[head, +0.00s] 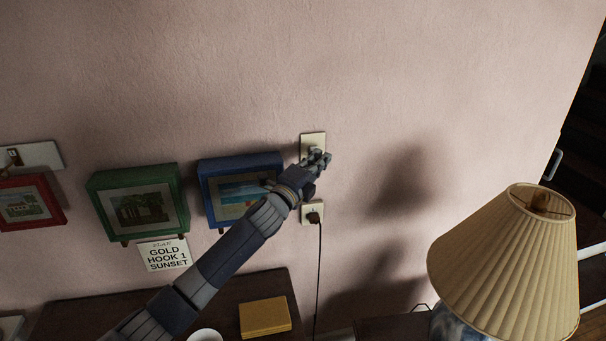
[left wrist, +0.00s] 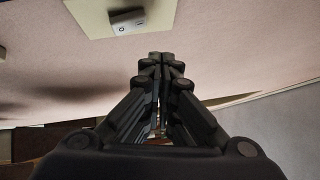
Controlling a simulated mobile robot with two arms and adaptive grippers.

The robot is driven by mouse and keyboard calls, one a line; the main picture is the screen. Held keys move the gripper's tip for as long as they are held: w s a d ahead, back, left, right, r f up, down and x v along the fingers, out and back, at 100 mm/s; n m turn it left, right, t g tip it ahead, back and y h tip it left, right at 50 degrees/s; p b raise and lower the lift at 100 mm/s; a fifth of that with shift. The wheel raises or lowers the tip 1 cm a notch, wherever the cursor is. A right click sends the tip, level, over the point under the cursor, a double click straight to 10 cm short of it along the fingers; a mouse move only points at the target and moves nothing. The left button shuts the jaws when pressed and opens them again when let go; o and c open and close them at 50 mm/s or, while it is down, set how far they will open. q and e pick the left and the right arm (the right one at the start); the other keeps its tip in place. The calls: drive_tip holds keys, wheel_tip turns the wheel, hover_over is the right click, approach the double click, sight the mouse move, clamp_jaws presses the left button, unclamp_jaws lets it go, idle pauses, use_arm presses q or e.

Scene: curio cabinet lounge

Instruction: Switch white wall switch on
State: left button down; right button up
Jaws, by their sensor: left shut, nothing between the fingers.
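The white wall switch (head: 312,139) is a pale plate on the pink wall, above a socket, in the head view. My left gripper (head: 319,159) is in front of its lower part and hides its rocker there. In the left wrist view the switch plate (left wrist: 100,14) is at the top, with a small rocker (left wrist: 127,20) bearing a circle and a line mark. My left gripper (left wrist: 160,57) is shut and empty there, its fingertips a little below the plate in the picture. I cannot tell whether the fingertips touch anything. My right gripper is not in view.
A socket (head: 312,212) with a plugged black cord sits below the switch. Blue (head: 240,165), green (head: 138,204) and red (head: 27,202) framed pictures hang left. A pleated lamp (head: 505,262) stands at lower right. A dark cabinet top (head: 215,303) holds a yellow box (head: 265,318).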

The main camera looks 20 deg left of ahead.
use_arm(q)
drive_tip(key=s+a+r+b, duration=0.1)
drive_tip(key=s+a+b, duration=0.1)
drive_tip(key=s, duration=0.7)
drive_tip(key=shift+s+r+b, duration=0.25)
drive_tip(key=shift+s+b, duration=0.1)
drive_tip(key=shift+b, duration=0.1)
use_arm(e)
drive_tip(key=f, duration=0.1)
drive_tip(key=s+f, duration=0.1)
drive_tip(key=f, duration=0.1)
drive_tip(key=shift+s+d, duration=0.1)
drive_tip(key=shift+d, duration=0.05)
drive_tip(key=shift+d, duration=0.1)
